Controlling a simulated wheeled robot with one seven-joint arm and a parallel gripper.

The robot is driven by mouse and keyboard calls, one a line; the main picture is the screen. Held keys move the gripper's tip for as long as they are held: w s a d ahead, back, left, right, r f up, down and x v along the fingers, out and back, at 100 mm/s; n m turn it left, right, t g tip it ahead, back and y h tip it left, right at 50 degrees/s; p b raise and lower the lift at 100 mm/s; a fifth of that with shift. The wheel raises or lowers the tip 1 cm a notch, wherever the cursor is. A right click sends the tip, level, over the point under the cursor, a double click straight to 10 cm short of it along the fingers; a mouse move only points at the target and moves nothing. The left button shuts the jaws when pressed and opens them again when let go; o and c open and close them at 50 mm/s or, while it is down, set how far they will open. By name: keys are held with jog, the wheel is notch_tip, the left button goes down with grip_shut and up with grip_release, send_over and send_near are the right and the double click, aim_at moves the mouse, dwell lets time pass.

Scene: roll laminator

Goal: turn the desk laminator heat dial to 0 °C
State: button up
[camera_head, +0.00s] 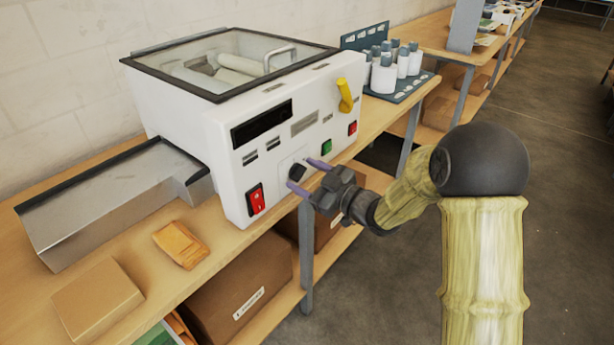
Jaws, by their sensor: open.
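The desk laminator (224,158) is a white machine with a glass lid, standing on the wooden bench. Its front panel faces right and toward me. A small black dial (297,172) sits low on the panel, on a pale plate. My gripper (305,175) is open at the panel, with one purple finger on each side of the dial. I cannot tell whether the fingers touch it. The dial's markings are too small to read, and its setting cannot be made out.
Near the dial are a red rocker switch (256,200), a green button (326,147), a red button (352,128) and a yellow lever (345,96). A metal tray (110,195) juts from the laminator's left. White bottles (383,76) stand behind. Boxes fill the shelf below.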

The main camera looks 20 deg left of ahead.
jog(key=c, duration=1)
jog(key=shift+f+n+b, duration=0.15)
jog(key=shift+n+b, duration=0.15)
jog(key=shift+b, duration=0.2)
jog(key=n+b, duration=0.1)
jog(key=b, duration=0.1)
jog(key=n+b, duration=0.2)
jog(key=shift+f+b, duration=0.25)
jog(key=shift+b, duration=0.15)
jog(key=n+b, duration=1)
jog(key=b, duration=0.3)
jog(key=shift+s+b, duration=0.1)
jog(key=shift+b, duration=0.25)
jog(key=shift+r+n, duration=0.1)
jog(key=shift+n, duration=0.3)
